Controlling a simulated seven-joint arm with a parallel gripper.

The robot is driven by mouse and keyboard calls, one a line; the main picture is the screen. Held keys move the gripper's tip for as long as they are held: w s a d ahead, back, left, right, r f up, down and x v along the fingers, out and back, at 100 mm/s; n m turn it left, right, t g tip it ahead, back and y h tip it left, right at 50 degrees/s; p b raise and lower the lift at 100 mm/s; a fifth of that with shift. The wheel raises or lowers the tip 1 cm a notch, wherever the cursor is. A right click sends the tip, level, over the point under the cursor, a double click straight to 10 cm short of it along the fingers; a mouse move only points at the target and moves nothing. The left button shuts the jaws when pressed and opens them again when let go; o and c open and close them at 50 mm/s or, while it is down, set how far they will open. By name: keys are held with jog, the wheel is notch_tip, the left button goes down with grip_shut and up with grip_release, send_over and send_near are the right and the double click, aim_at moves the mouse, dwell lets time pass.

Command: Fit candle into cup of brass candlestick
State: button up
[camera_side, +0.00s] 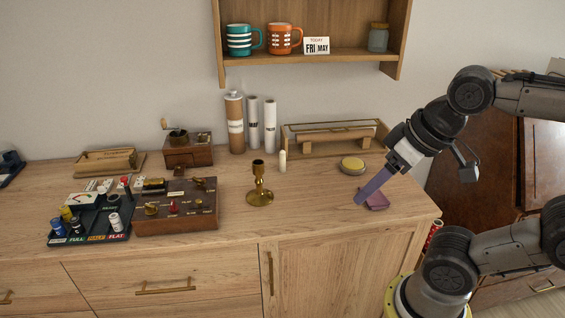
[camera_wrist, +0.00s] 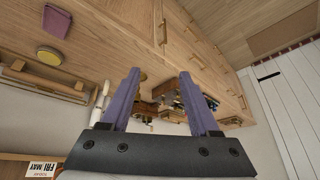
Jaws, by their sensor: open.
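The candle (camera_side: 282,161) is a short cream cylinder standing upright on the wooden counter top, behind and to the right of the candlestick. The brass candlestick (camera_side: 260,186) stands upright on its round base, with a dark cup opening at its top. My gripper (camera_side: 361,202) is at the right, over the counter near a purple folded item, well apart from both candle and candlestick. In the wrist view my gripper (camera_wrist: 160,73) shows two purple fingers spread apart with nothing between them. There the fingers partly cover the candlestick area, and I cannot clearly make out the candle.
A purple item (camera_side: 377,201) and a yellow-topped round tin (camera_side: 352,165) lie near my gripper. A wooden box (camera_side: 176,207) is left of the candlestick. The counter's front middle is clear.

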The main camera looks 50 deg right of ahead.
jog(key=w+r+m, duration=0.2)
jog(key=w+r, duration=0.4)
jog(key=r, duration=0.3)
jog(key=w+d+r+m+g, duration=0.1)
jog(key=w+d+r+m, duration=0.15)
jog(key=w, duration=0.45)
jog(key=w+d+r+m, duration=0.2)
jog(key=w+d+r, duration=0.15)
jog(key=w, duration=0.35)
jog(key=m+g, duration=0.4)
jog(key=m, duration=0.1)
send_over(283, 151)
notch_tip(283, 151, down, 24)
notch_tip(283, 151, down, 5)
jog(key=shift+w+d+r, duration=0.1)
jog(key=shift+w+r, duration=0.05)
jog(key=shift+n, duration=0.25)
jog(key=shift+f, duration=3.1)
grip_shut()
